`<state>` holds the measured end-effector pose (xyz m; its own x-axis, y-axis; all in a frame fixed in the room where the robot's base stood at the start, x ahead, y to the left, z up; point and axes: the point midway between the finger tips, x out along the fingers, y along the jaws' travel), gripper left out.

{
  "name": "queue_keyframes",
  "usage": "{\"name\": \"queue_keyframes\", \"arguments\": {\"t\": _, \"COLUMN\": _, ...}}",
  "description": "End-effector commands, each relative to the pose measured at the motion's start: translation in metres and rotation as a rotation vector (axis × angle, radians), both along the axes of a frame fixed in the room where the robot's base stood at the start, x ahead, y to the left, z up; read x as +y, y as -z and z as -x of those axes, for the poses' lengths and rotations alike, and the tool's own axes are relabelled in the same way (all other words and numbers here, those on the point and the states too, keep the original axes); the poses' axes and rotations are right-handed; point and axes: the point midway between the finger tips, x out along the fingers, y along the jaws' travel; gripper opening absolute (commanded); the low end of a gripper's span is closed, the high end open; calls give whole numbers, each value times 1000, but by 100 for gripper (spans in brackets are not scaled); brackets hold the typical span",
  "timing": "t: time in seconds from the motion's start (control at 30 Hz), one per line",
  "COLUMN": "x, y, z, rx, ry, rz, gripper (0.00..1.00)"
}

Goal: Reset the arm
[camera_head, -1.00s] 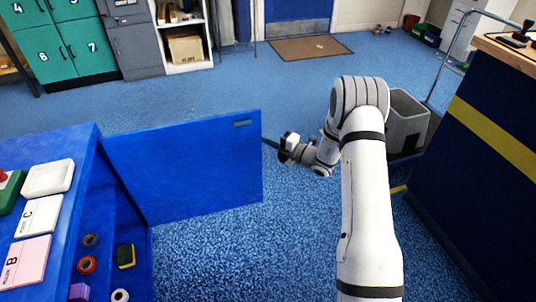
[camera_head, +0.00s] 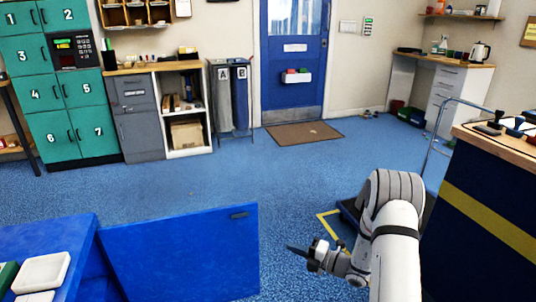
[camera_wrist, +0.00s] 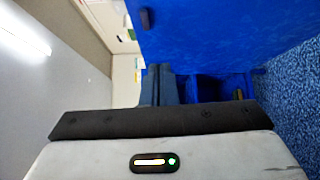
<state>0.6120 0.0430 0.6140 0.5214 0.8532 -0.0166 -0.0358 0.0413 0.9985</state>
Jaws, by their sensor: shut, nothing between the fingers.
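My gripper (camera_head: 292,247) is at the lower middle of the head view, pointing left, just right of an open blue door panel (camera_head: 180,255). In the wrist view, my gripper's dark fingers (camera_wrist: 159,75) are side by side and shut, with nothing between them. The blue panel (camera_wrist: 200,35) also fills the upper right of the wrist view. My arm bends down from its large elbow at the right of the head view.
The blue counter (camera_head: 50,235) holds a white tray (camera_head: 42,272) at lower left. A dark blue counter with a yellow stripe (camera_head: 490,220) stands at right. Open blue floor (camera_head: 250,175) lies beyond, towards green lockers (camera_head: 65,110), a shelf unit (camera_head: 185,110) and a blue door (camera_head: 293,100).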

Motion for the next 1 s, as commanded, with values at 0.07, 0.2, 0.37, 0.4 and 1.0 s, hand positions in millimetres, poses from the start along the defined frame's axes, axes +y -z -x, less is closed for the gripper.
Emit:
{"name": "queue_keyframes", "arguments": {"t": 0.07, "x": 11, "y": -35, "z": 8, "rx": -74, "ry": -69, "rz": 68, "gripper": 0}}
{"name": "queue_keyframes", "arguments": {"t": 0.2, "x": 38, "y": -99, "z": 42, "rx": -286, "ry": -268, "rz": 261, "gripper": 0}}
{"name": "queue_keyframes", "arguments": {"t": 0.37, "x": 58, "y": -164, "z": 93, "rx": -584, "ry": -527, "rz": 489, "gripper": 0}}
{"name": "queue_keyframes", "arguments": {"t": 0.4, "x": 61, "y": -178, "z": 106, "rx": -662, "ry": -594, "rz": 542, "gripper": 0}}
{"name": "queue_keyframes", "arguments": {"t": 1.0, "x": 12, "y": -342, "z": 270, "rx": -1911, "ry": -1714, "rz": 1099, "gripper": 0}}
